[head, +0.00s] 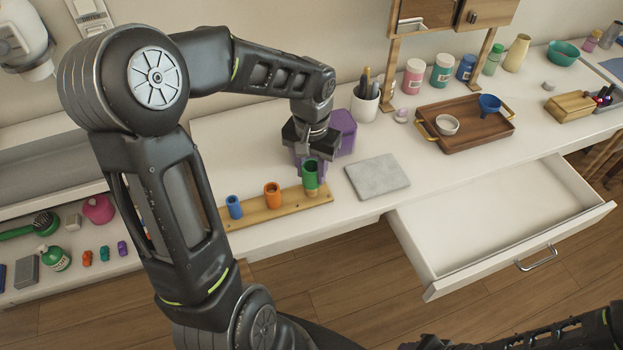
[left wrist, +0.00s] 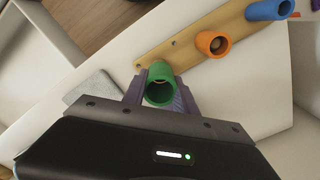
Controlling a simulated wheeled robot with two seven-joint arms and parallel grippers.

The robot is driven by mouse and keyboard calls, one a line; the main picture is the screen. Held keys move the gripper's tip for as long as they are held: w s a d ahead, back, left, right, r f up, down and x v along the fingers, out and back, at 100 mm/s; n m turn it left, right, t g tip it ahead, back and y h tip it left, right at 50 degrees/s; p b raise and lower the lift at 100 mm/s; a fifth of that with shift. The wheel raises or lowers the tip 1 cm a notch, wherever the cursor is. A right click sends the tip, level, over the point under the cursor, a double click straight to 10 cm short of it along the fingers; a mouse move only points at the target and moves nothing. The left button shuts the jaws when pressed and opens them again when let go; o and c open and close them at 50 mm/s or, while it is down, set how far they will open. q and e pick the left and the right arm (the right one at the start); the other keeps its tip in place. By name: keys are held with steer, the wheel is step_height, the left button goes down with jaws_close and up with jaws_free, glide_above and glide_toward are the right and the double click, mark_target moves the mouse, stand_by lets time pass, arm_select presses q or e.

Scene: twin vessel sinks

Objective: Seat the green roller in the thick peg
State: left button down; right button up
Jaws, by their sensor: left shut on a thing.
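The green roller (head: 310,176) is an upright hollow tube at the right part of the wooden peg board (head: 286,207). My left gripper (head: 309,163) is shut on it; in the left wrist view the roller (left wrist: 160,84) sits between the purple fingers. A tan thick peg (head: 312,193) shows just under the roller's lower end in the head view. I cannot tell whether the roller is around its top or just above it. An orange roller (head: 272,195) and a blue roller (head: 234,207) stand on the board to the left. My right gripper (head: 432,342) shows only partly at the bottom edge.
A grey slab (head: 377,177) lies right of the board. An open empty drawer (head: 500,222) juts out at the front right. A purple block (head: 343,132) stands behind my left gripper. A wooden tray (head: 466,122) with bowls is farther right.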

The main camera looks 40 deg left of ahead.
mark_target(311, 181)
arm_select(q)
steer(key=shift+f, duration=1.85)
steer(key=shift+f, duration=0.1)
steer(key=c, duration=1)
jaws_free()
steer(key=shift+o, duration=0.2)
step_height(311, 181, up, 12)
